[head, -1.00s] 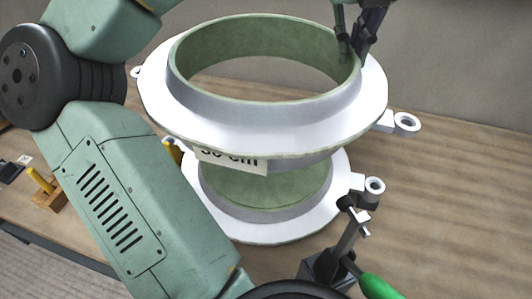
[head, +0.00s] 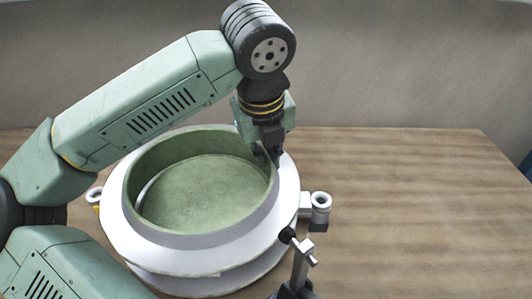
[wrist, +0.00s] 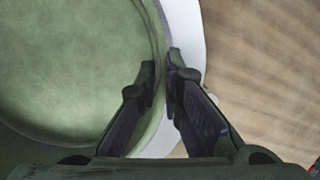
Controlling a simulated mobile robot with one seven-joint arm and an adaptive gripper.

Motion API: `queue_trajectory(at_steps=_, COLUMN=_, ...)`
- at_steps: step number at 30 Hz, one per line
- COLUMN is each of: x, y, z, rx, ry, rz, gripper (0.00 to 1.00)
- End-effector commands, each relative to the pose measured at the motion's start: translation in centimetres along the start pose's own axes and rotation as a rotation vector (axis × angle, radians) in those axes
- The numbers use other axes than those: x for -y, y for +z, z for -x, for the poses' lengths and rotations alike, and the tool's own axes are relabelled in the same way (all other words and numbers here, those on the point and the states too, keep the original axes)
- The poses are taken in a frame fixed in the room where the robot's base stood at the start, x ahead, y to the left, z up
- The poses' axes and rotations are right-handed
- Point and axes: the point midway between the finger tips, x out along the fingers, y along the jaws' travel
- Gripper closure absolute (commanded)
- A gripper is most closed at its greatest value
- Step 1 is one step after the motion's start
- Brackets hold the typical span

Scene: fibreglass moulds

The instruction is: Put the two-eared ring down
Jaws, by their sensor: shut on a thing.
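The two-eared ring (head: 160,232) has a white flange, a grey outer wall and a green inside. One ear (head: 320,203) sticks out at the right and another shows at the left edge. My gripper (head: 268,154) is shut on the ring's rim at its back right; the wrist view shows the fingers (wrist: 162,75) on either side of the wall. The ring looks level and sits directly over a lower white mould (head: 205,284), with the ears roughly lined up. A thin gap or seam shows at the front; I cannot tell whether they touch.
A metal post with a clamp (head: 302,258) stands close in front of the ring's right side. The wooden table (head: 420,200) is clear to the right. A grey wall (head: 400,70) is behind.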

Motion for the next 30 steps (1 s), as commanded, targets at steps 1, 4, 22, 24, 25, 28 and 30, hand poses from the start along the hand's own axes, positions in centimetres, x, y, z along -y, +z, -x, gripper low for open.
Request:
queue_trajectory(at_steps=1, x=-0.1, y=-0.1, z=-0.3, rx=0.0, ry=0.0, rz=-0.001, gripper=1.0)
queue_trajectory(at_steps=4, x=-0.1, y=-0.1, z=-0.5, rx=0.002, ry=0.0, rz=0.0, gripper=1.0)
queue_trajectory(at_steps=22, x=-0.1, y=-0.2, z=-0.6, rx=0.0, ry=0.0, rz=0.0, gripper=0.72)
queue_trajectory(at_steps=24, x=-0.1, y=-0.2, z=-0.5, rx=0.0, ry=0.0, rz=0.0, gripper=0.72)
queue_trajectory(at_steps=25, x=-0.1, y=-0.2, z=-0.5, rx=0.0, ry=0.0, rz=0.0, gripper=0.72)
queue_trajectory(at_steps=28, x=-0.1, y=-0.1, z=0.0, rx=0.002, ry=0.001, rz=0.0, gripper=0.72)
queue_trajectory(at_steps=30, x=-0.1, y=-0.1, z=0.9, rx=0.004, ry=0.001, rz=0.002, gripper=0.72)
